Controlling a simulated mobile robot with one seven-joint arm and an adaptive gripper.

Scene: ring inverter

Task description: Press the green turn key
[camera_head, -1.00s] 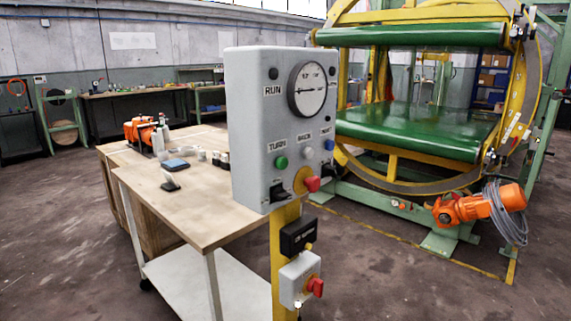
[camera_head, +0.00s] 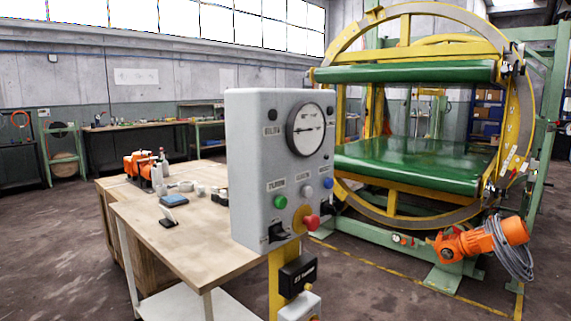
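The green turn key (camera_head: 280,202) is a small round green button on the front of a grey control box (camera_head: 256,170). It sits at the left of a row of buttons, under a small label, with a blue button (camera_head: 328,183) at the right end of the row. A red mushroom knob (camera_head: 311,221) on a yellow base is below and to the right. A round dial (camera_head: 306,130) is above. Nothing covers the green key. My gripper is not in view.
The box stands on a yellow post (camera_head: 282,270) with a black switch box (camera_head: 297,272). A wooden workbench (camera_head: 205,245) with tools is behind it to the left. The large yellow ring machine (camera_head: 420,210) with green belts stands at the right. Open floor shows at the far left.

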